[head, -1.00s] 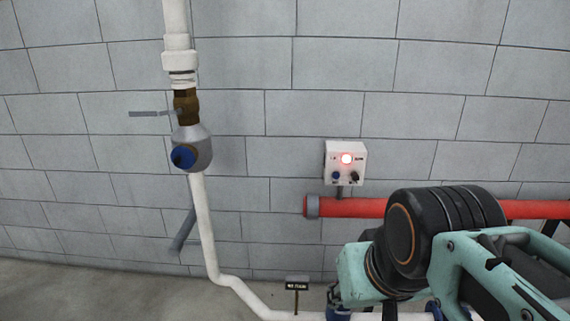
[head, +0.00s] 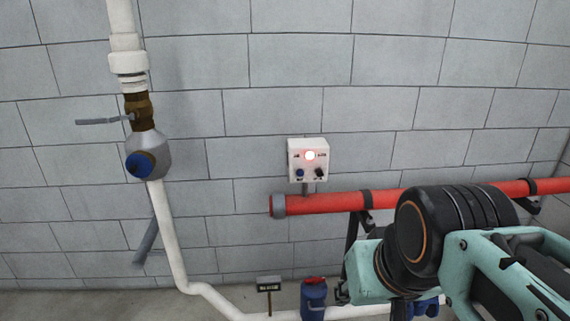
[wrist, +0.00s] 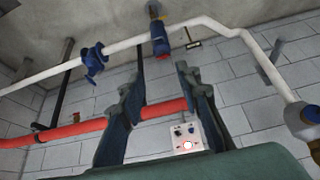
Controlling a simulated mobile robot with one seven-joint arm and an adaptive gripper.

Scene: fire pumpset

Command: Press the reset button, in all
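A white control box (head: 295,165) stands on a short post at the grey block wall, above the red pipe. In the wrist view the box (wrist: 179,138) appears upside down, between the finger bases. My gripper (wrist: 160,70) is open and empty there, apart from the box. Its fingers are not clear in the head view.
A red pipe (head: 330,203) runs along the wall below the box. A white pipe (head: 166,230) with a valve (head: 148,155) and grey lever stands at the left. A blue fitting (head: 313,298) and a small sign (head: 269,284) are low in front.

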